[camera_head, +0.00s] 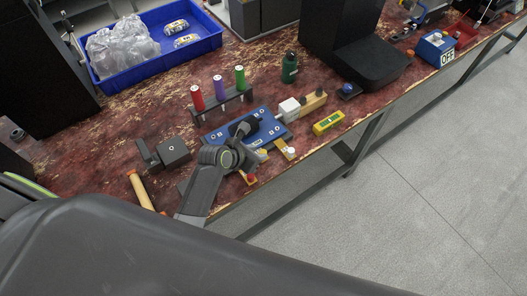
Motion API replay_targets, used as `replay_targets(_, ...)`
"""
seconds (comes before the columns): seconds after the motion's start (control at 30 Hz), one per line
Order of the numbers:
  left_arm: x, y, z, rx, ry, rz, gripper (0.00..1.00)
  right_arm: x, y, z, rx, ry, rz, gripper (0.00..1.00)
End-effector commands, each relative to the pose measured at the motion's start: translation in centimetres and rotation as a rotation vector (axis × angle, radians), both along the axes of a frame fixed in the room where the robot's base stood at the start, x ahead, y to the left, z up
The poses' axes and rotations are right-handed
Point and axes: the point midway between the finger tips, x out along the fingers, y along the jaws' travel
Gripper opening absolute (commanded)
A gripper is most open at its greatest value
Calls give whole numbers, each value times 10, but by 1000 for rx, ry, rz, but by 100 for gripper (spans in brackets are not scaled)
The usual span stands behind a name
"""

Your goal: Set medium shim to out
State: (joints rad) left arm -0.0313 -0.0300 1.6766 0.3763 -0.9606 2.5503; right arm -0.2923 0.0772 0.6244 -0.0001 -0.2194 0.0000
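A blue plate fixture (269,127) lies on the worn red bench. Wooden tabs stick out of its front edge: one has a red knob (250,179), another a white knob (290,151). No label tells me which part is the medium shim. My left gripper (246,128) is over the blue plate, and its arm and wrist hide the plate's left front part. Its fingertips are dark and small here, so I cannot tell whether they are open or touching anything. My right gripper is out of view.
Red (197,98), purple (219,89) and green (240,78) handles stand in a dark rack behind the plate. A yellow device (328,122) lies to the right. A black block (173,152) is at left. A blue tray (205,46) stands at the back.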

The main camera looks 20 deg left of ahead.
Motion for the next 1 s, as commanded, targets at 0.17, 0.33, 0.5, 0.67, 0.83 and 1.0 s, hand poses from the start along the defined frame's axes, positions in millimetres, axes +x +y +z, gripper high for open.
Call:
replay_targets(0.17, 17, -9, -19, -1, 0, -2, 30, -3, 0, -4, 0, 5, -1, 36)
replay_targets(0.33, 26, -13, -29, -1, 0, -1, 30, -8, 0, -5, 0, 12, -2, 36)
replay_targets(0.5, 30, -15, -33, 0, 0, 0, 30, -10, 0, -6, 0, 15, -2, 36)
replay_targets(0.67, 30, -15, -34, 0, 0, 0, 30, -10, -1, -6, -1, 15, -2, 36)
replay_targets(0.83, 30, -15, -34, 0, 0, 0, 23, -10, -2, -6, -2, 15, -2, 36)
replay_targets(1.0, 30, -15, -33, 0, 0, 0, 0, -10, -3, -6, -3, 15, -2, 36)
